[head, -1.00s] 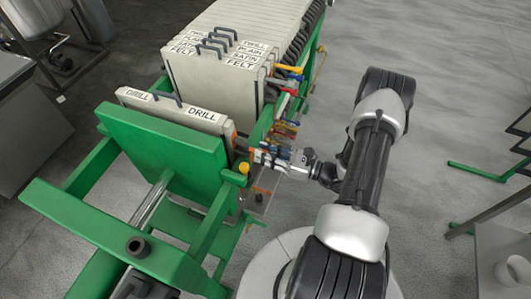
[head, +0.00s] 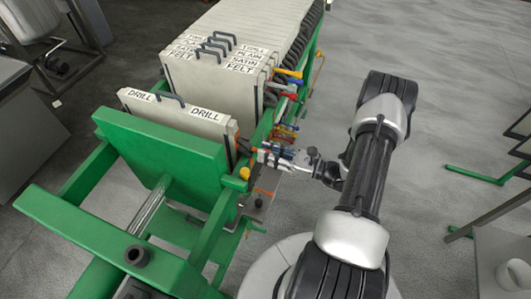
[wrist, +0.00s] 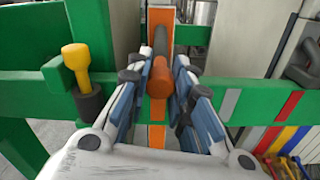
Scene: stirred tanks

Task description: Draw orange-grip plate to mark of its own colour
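The orange-grip plate (head: 183,111) is pale, labelled DRILL, and hangs upright between the green pressing block (head: 158,145) and the plate stack. Its orange edge strip (wrist: 164,15) shows above the green rail in the wrist view. Its orange grip (wrist: 158,80) sticks out towards the wrist camera. My gripper (wrist: 161,88) has one finger on each side of this grip and looks closed on it; in the head view my gripper (head: 266,155) is beside the rail. Orange (wrist: 157,134) also shows below the grip; I cannot tell whether that is rail mark or plate edge.
Grey (wrist: 229,104) and red (wrist: 289,106) marks lie on the rail to the right. A yellow knob (wrist: 76,64) stands at the left. The plate stack (head: 215,75) has several coloured grips along its side. Open floor lies right of my arm.

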